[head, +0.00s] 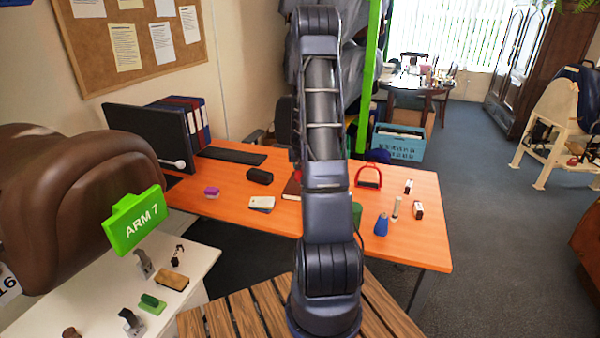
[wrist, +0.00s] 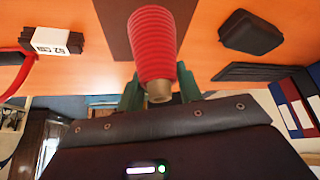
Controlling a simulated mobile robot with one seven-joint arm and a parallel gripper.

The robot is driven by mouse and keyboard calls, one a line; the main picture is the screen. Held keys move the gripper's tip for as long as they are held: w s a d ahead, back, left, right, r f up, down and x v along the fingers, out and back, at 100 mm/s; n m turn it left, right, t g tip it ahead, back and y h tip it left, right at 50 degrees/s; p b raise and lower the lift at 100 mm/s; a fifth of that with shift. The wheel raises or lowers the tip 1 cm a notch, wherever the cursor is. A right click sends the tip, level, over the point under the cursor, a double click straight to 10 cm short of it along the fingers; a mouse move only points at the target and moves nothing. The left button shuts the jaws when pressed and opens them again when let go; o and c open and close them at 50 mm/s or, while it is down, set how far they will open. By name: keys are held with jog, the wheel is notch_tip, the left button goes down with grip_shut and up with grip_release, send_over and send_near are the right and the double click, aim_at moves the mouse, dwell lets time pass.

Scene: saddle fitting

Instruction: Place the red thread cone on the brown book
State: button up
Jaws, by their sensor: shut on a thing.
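The red thread cone (wrist: 152,45) is in the middle of the wrist view, its narrow tan tip toward the bottom of the picture. My gripper (wrist: 159,92) is shut on it, with green fingers at both sides of the tip end. The brown book (wrist: 118,32) lies flat on the orange table behind the cone in the wrist view. I cannot tell whether the cone touches the book.
The orange table (head: 233,208) holds a black case (head: 260,175), a red stirrup (head: 369,178), a blue cone (head: 381,225), a green item (head: 356,214) partly behind my arm and small white-and-dark blocks (head: 418,210). A monitor (head: 155,135) and binders (head: 190,118) stand at the back left.

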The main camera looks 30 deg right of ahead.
jog(key=shift+f, duration=1.75)
jog(key=shift+f, duration=0.1)
jog(key=o, duration=1)
jog(key=shift+o, duration=0.2)
